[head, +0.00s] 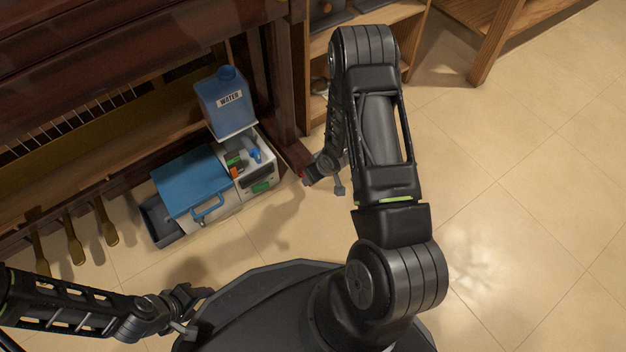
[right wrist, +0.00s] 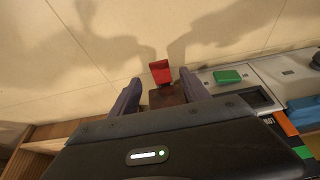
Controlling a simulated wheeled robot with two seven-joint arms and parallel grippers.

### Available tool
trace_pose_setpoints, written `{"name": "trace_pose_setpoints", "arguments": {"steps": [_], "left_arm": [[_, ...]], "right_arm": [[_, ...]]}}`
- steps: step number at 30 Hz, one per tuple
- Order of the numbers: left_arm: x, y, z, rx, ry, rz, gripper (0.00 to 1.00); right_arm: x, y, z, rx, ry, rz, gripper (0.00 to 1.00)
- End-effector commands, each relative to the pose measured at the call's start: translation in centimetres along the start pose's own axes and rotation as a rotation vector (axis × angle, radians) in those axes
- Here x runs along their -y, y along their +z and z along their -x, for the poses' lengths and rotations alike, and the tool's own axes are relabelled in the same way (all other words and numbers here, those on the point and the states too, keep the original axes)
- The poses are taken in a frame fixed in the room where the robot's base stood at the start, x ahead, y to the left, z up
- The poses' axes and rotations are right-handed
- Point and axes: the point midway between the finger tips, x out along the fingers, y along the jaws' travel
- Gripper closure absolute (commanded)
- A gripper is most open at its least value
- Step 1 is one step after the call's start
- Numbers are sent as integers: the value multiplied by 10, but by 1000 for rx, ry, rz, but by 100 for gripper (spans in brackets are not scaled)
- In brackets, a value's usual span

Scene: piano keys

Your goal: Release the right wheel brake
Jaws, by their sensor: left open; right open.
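The red brake lever (right wrist: 160,72) sticks out from the end of a dark brown piano foot (right wrist: 167,96) in the right wrist view. My right gripper (right wrist: 160,90) is open, with one finger on each side of the foot and lever, and nothing is seen held. Whether a finger touches them I cannot tell. In the head view my right gripper (head: 323,182) is low by the foot of the piano's right leg (head: 297,158), where the lever is mostly hidden. My left gripper (head: 190,308) is open and empty above the floor at the lower left.
A machine with a blue lid (head: 192,182) and a blue water container (head: 225,104) stand left of the foot, close to my right gripper. Brass pedals (head: 74,243) are farther left. A wooden shelf (head: 408,22) stands behind. The floor (head: 530,200) at right is clear.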

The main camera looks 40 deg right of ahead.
Motion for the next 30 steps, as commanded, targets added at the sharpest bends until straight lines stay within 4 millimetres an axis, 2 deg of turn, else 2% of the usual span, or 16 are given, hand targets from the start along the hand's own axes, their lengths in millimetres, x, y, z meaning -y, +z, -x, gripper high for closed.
{"name": "trace_pose_setpoints", "arguments": {"steps": [1, 6, 10, 18, 30], "left_arm": [[3, 0, -8, -1, 1, 1, 45], [6, -2, -17, -2, 3, 2, 45], [7, -2, -18, -2, 4, 2, 45], [7, -2, -18, -2, 4, 2, 45], [7, -2, -18, -2, 4, 3, 45]], "right_arm": [[0, 2, -13, 1, 0, 1, 45], [0, 2, -35, 1, 0, 1, 45], [0, 1, -42, 1, -1, 1, 45], [0, 0, -42, 1, -1, 1, 45], [0, 0, -41, 1, 0, 1, 78]]}}
